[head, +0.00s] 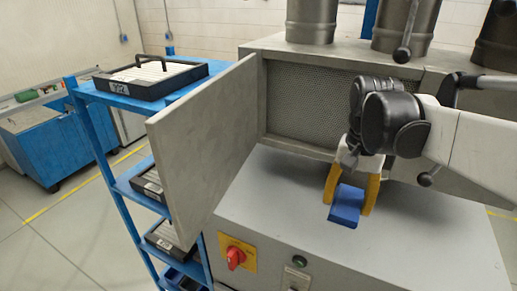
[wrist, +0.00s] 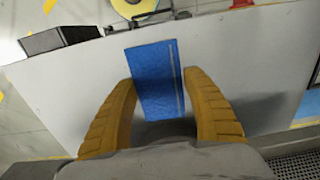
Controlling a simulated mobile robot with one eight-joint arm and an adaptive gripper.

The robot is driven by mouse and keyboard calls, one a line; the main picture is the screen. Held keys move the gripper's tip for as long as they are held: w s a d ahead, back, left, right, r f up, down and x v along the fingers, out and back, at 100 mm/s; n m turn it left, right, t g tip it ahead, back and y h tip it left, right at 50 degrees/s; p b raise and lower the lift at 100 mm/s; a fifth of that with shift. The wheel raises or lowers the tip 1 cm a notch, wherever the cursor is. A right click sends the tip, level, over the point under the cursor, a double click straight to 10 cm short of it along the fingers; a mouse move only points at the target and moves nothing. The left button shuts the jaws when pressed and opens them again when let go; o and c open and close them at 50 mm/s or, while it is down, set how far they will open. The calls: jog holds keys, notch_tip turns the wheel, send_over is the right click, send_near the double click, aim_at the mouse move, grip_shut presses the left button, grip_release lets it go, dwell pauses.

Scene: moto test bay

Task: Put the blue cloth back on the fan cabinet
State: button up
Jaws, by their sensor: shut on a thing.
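The blue cloth (head: 346,205) is a small folded blue block between the yellow fingers of my gripper (head: 351,192), over the grey top of the fan cabinet (head: 275,194). In the wrist view the cloth (wrist: 155,75) is a blue rectangle with a pale stripe along one side. The fingers of my gripper (wrist: 158,90) stand on both sides of its lower part, shut on it. The cloth is at or just above the cabinet top (wrist: 80,85); I cannot tell whether it touches.
An open grey door panel (head: 205,150) stands left of the cabinet top. A mesh filter opening (head: 310,112) is behind. A red switch (head: 235,257) and a green button (head: 300,261) are on the front. A blue rack (head: 120,190) with black-framed trays stands at left.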

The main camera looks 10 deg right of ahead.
jog(key=p, duration=0.1)
send_over(296, 223)
notch_tip(296, 223, down, 6)
jog(key=shift+d+f, duration=0.1)
jog(key=shift+f, duration=0.15)
notch_tip(296, 223, down, 4)
jog(key=shift+f+p, duration=0.1)
jog(key=shift+p, duration=0.3)
jog(key=o, duration=1)
